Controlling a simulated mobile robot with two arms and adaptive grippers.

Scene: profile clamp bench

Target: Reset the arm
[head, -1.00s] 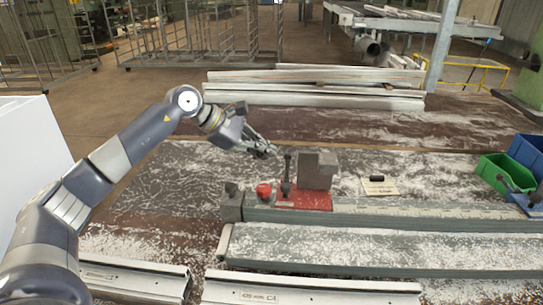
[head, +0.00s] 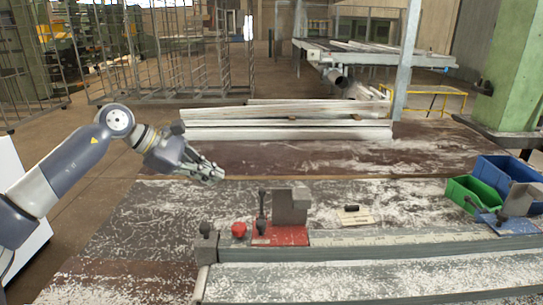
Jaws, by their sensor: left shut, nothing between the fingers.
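My left arm comes in from the left in the head view. Its gripper (head: 212,174) is shut and empty, in the air above the bench (head: 150,205), up and left of the clamp. The clamp has a red base (head: 285,236), a grey block (head: 291,205) and an upright dark lever (head: 261,212). A red knob (head: 238,229) sits at its left. The gripper is apart from the clamp. My right gripper is not in view.
Grey profiles (head: 390,278) run along the bench front. More profiles (head: 290,130) lie stacked at the back. A green bin (head: 470,194) and a blue bin (head: 500,172) stand at the right. A small tag (head: 355,217) lies right of the clamp. The bench left of the clamp is clear.

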